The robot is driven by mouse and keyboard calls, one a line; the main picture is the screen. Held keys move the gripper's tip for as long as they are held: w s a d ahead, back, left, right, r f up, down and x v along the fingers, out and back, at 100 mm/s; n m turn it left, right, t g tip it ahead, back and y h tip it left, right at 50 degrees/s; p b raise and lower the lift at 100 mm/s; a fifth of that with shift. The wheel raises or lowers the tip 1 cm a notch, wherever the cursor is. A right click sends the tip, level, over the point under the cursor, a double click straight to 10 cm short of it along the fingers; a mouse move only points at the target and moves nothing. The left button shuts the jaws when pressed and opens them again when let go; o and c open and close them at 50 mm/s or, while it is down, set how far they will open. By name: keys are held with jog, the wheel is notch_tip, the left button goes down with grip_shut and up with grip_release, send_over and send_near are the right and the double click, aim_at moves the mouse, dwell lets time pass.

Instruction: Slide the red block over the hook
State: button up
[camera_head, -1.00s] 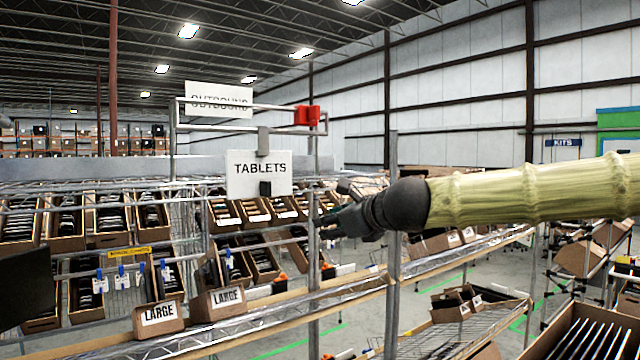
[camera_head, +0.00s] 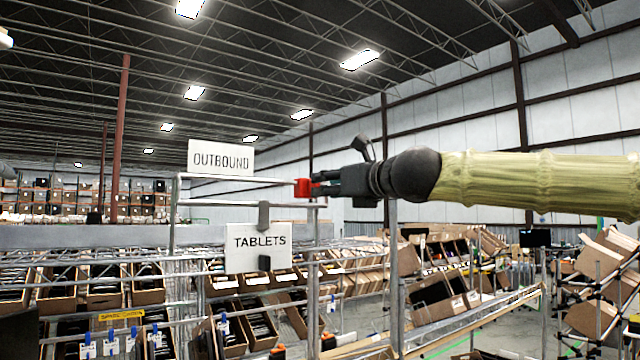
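The red block (camera_head: 302,188) sits at the right end of the upper metal rail of the rack frame. My gripper (camera_head: 318,186) reaches in from the right at the block's height, with its dark fingers at the block's right side. The fingers overlap the block's right part, so I cannot tell whether they are closed on it or only beside it. No separate hook can be made out; the bent end of the rail near the block is partly hidden by the gripper.
An OUTBOUND sign (camera_head: 221,158) stands above the rail, and a TABLETS sign (camera_head: 258,248) hangs below it. An upright post (camera_head: 314,270) stands under the block. Shelves of tilted cartons (camera_head: 145,290) fill the lower left.

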aim_at(310, 188)
jog(key=p+x, duration=0.1)
jog(key=x, duration=0.3)
grip_shut()
